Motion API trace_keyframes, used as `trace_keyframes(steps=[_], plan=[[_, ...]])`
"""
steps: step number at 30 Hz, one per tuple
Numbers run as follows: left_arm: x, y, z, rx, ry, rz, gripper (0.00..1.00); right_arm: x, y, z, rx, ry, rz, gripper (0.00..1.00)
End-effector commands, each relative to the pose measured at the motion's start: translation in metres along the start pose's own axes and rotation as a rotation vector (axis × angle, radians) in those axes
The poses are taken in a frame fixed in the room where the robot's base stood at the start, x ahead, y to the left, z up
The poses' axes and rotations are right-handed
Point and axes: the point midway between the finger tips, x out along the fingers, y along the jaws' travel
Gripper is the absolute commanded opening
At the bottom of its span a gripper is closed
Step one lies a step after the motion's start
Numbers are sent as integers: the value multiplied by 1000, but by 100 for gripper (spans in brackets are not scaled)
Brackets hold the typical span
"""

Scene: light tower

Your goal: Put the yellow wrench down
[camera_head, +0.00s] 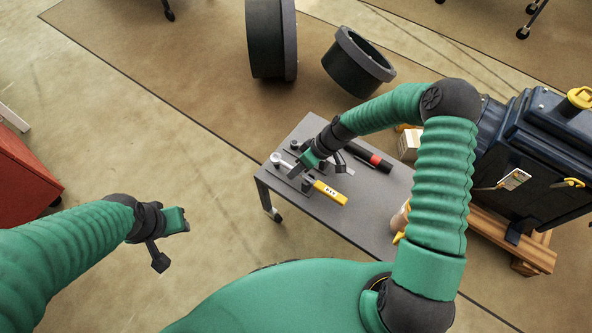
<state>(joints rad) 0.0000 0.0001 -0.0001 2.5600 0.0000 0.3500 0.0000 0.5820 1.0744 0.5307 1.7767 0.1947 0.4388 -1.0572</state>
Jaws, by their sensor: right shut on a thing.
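The yellow wrench (328,192) has a yellow handle and a silver head that shows at its left end. It is at the left part of the small grey table (375,208). My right gripper (305,180) is shut on the wrench near its middle, and the fingers hide part of it. I cannot tell whether the wrench touches the tabletop or is just above it. My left gripper (172,240) is out over the floor at the left, away from the table, with no object seen in it.
A black and red tool (370,156) lies at the table's back. A dark blue machine (540,150) on wooden beams (515,240) stands at the right. Two dark round parts (357,64) rest on the floor mat beyond. A red cabinet (25,175) is at the left.

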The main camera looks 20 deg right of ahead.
Motion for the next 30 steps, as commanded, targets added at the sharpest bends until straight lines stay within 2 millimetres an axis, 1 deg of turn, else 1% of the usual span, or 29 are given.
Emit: trace_keyframes(steps=[3,4,9,17,20,23,27,29,30], plan=[[1,0,0,0,0,0,36,1,0,0,0,0,-1,0],[1,0,0,0,0,0,36,2,1,1,0,0,0,16],[1,0,0,0,0,0,36,1,1,1,0,0,0,37],[1,0,0,0,0,0,36,1,1,1,1,0,-1,37],[9,0,2,0,0,0,36,6,3,3,1,-1,-1,37],[-6,0,-1,0,0,0,36,-18,1,-1,3,2,2,37],[-28,0,-7,0,0,0,36,-60,5,-6,3,2,3,37],[-31,0,-8,0,1,0,36,-76,7,-5,3,2,4,37],[-35,0,-8,0,1,0,36,-88,6,-4,2,2,4,37]])
